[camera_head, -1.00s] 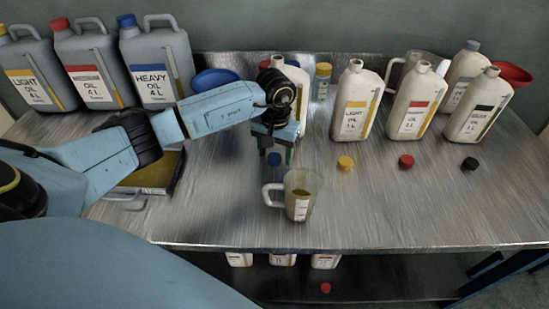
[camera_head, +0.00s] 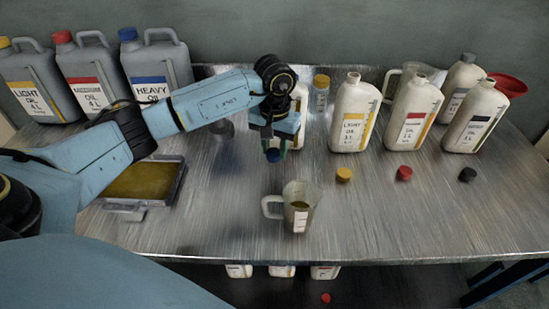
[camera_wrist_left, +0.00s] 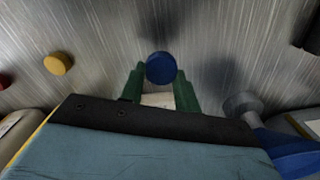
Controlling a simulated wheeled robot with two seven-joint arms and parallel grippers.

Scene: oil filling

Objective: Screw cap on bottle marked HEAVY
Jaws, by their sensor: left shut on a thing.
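My left gripper (camera_head: 275,148) is shut on the blue cap (camera_head: 273,156), which is held a little above the table. The cap (camera_wrist_left: 161,68) also shows between the green fingertips in the left wrist view. A white bottle (camera_head: 303,112) stands just behind the gripper and is mostly hidden by it, so its label cannot be read. The large grey can marked HEAVY (camera_head: 152,62), with a blue cap, stands at the back left. My right gripper is not in view.
Several white bottles, including LIGHT (camera_head: 352,115), stand along the back right. Yellow (camera_head: 344,174), red (camera_head: 404,173) and black (camera_head: 467,174) caps lie before them. A measuring jug (camera_head: 298,210) stands in front of the gripper. A tray (camera_head: 176,184) lies left.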

